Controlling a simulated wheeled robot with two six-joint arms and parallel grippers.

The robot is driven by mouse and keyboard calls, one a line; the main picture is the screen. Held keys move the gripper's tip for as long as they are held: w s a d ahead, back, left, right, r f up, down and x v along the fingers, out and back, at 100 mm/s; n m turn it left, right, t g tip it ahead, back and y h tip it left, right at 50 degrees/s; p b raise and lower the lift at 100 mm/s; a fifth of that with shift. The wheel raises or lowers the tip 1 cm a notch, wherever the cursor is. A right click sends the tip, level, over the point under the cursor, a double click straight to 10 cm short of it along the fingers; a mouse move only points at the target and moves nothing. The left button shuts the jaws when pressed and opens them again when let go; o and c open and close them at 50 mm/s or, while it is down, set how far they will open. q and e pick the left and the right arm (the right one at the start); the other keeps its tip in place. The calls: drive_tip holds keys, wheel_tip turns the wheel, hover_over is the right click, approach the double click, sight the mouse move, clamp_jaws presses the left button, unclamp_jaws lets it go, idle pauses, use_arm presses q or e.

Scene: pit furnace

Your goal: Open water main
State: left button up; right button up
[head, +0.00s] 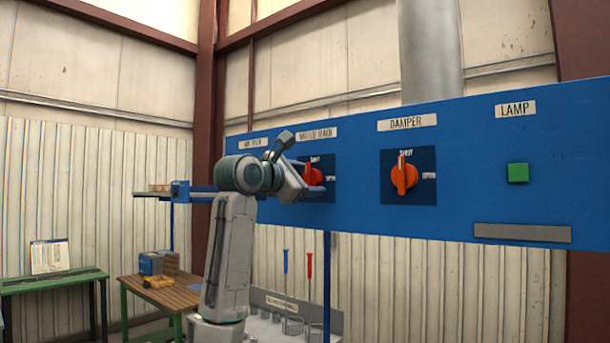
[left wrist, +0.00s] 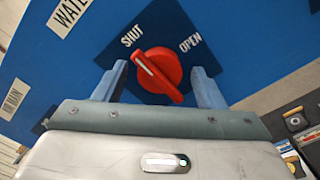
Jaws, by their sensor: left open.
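The water main knob (head: 313,174) is a red rotary handle on a dark blue plate, under the "WATER MAIN" label on the blue panel. In the left wrist view the knob (left wrist: 158,72) has a white line pointing toward "SHUT", with "OPEN" to its right. My left gripper (head: 315,184) is at this knob and partly hides it in the head view. In the left wrist view its two blue fingers stand apart on either side of the knob, with a gap showing on each side. My right gripper is not in view.
The blue panel (head: 460,215) also carries an orange damper knob (head: 404,178) turned to "SHUT", a green lamp button (head: 518,173) and a grey strip (head: 522,233). Another label sits left of the water main. A wooden-topped bench (head: 180,293) and a green table (head: 50,281) stand lower left.

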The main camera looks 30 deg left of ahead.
use_arm(q)
drive_tip(key=c, duration=1)
